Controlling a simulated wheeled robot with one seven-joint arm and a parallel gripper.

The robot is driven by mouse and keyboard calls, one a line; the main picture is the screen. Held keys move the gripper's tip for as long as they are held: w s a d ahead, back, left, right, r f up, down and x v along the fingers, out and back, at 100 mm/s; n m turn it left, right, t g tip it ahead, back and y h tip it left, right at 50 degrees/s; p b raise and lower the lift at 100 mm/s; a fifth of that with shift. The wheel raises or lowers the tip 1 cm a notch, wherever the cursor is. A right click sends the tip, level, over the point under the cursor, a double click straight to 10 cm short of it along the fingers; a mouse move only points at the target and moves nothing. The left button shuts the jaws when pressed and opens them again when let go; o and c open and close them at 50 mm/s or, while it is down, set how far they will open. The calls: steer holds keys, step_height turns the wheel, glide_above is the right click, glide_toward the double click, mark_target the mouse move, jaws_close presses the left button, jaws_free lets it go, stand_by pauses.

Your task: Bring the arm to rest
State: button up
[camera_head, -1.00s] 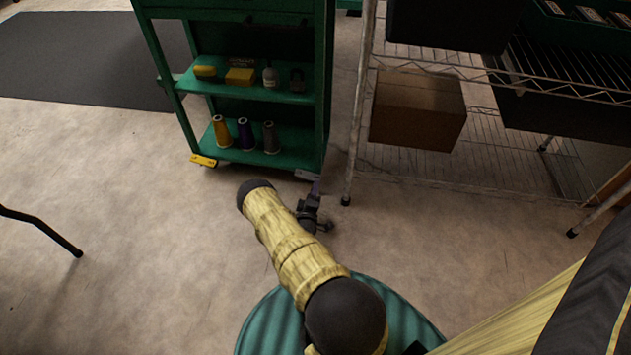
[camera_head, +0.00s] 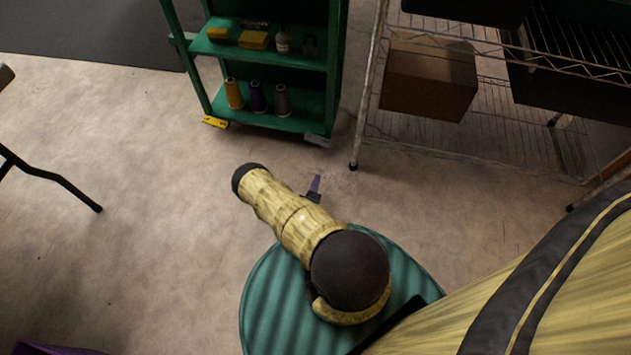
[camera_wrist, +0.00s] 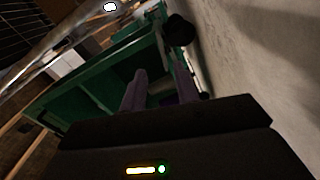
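My arm, in yellow wood-grain sleeves with dark joints, stretches over the floor in the head view. My gripper (camera_head: 314,186) is mostly hidden behind the arm there; only a purple finger and a dark part show, over bare floor in front of the green cart (camera_head: 270,121). In the wrist view the two purplish-grey fingers of my gripper (camera_wrist: 161,90) stand apart with no held object evident between them. The green cart (camera_wrist: 100,77) fills the view beyond them. That view is dark, so the fingertips are hard to make out.
The cart holds thread cones (camera_head: 258,97) and small boxes (camera_head: 253,40). A wire rack with a brown box (camera_head: 428,80) stands right of it. A black bent leg (camera_head: 55,179) is at left. Open floor (camera_head: 150,230) lies between.

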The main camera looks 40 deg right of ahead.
stand_by(0.3)
steer(key=w+a+r+m+g+y+p, duration=0.2)
steer(key=w+a+r+m+y+p, duration=0.1)
steer(key=w+r, duration=0.6)
steer(key=w+a+r+m+g+y+p, duration=0.2)
steer(key=w+a+r+m+y+p, duration=0.3)
steer(key=r, duration=0.6)
steer(key=w+a+r+n+y, duration=0.15)
steer(key=a+r, duration=0.25)
steer(key=r, duration=0.7)
steer(key=s+a+r+g+y+p, duration=0.1)
steer(key=s+a+r+y+p, duration=0.2)
steer(key=r, duration=0.5)
steer(key=s+a+r+g+p, duration=0.1)
steer(key=s+a+r, duration=0.35)
steer(key=r, duration=0.35)
steer(key=s+a+r+n+g+y+p, duration=0.1)
steer(key=s+r+g+p, duration=0.1)
steer(key=s+r, duration=0.55)
steer(key=s+a+r+g+p, duration=0.1)
steer(key=s+r+p, duration=0.2)
steer(key=s+r, duration=0.45)
steer(key=w+r+p+v, duration=0.1)
steer(key=w+p+v, duration=0.2)
steer(key=p+v, duration=1.4)
steer(key=w+p+v, duration=0.4)
steer(key=p+v, duration=1.3)
steer(key=p, duration=0.2)
steer(key=shift+d+r, duration=0.35)
steer(key=shift+r, duration=0.3)
